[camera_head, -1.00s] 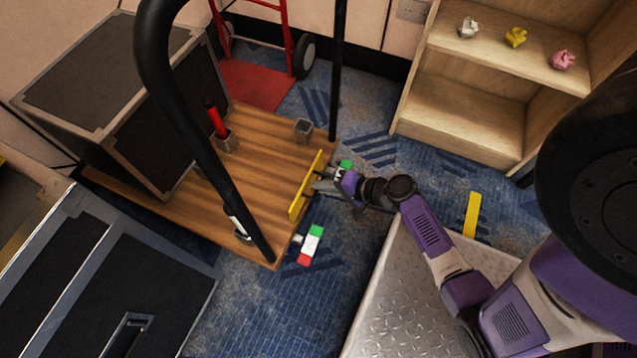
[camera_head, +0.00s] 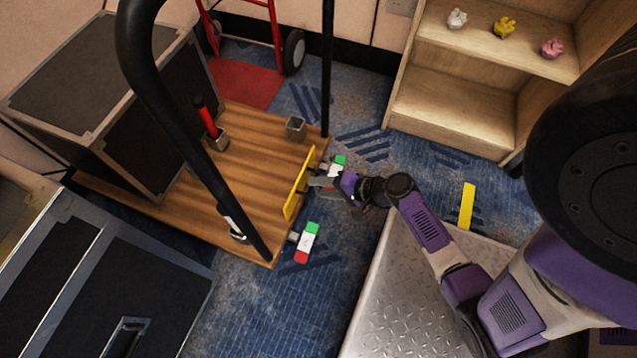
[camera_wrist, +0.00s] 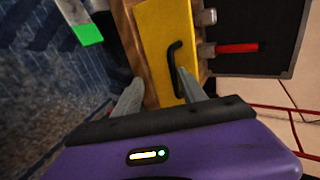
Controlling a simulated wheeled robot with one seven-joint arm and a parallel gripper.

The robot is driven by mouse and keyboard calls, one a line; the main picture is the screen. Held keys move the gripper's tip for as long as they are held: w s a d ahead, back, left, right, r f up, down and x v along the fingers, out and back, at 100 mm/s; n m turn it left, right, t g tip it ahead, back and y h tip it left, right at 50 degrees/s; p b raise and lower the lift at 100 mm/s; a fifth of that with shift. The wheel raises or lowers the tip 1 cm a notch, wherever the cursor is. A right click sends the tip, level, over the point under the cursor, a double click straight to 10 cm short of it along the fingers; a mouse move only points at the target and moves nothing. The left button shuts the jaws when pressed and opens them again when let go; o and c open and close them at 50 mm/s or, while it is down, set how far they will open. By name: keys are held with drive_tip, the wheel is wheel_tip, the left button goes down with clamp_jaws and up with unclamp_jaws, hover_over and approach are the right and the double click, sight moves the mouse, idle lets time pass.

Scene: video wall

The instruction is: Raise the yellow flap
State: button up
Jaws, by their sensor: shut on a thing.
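The yellow flap (camera_head: 299,184) is a narrow panel at the right edge of the wooden cart deck (camera_head: 262,150), standing steeply in the head view. In the wrist view the flap (camera_wrist: 160,35) fills the upper middle and carries a curved black handle (camera_wrist: 177,68). My gripper (camera_head: 315,182) is at the flap's outer side. In the wrist view my gripper's fingers (camera_wrist: 160,90) lie on either side of the flap's near part, with the handle's near end by the right finger. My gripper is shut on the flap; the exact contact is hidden.
A green, white and red block (camera_head: 307,243) sits beside the cart's edge; another is partly behind my gripper. Black cart rails (camera_head: 185,125) rise over the deck, which holds a dark case (camera_head: 110,90). A metal plate (camera_head: 430,290) and wooden shelf (camera_head: 450,105) stand right.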

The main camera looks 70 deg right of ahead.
drive_tip(key=shift+s+a+f, duration=0.1)
drive_tip(key=shift+s+f, duration=0.2)
drive_tip(key=shift+s, duration=0.05)
drive_tip(key=p+v, duration=0.3)
drive_tip(key=v, duration=0.4)
drive_tip(key=shift+r, duration=0.55)
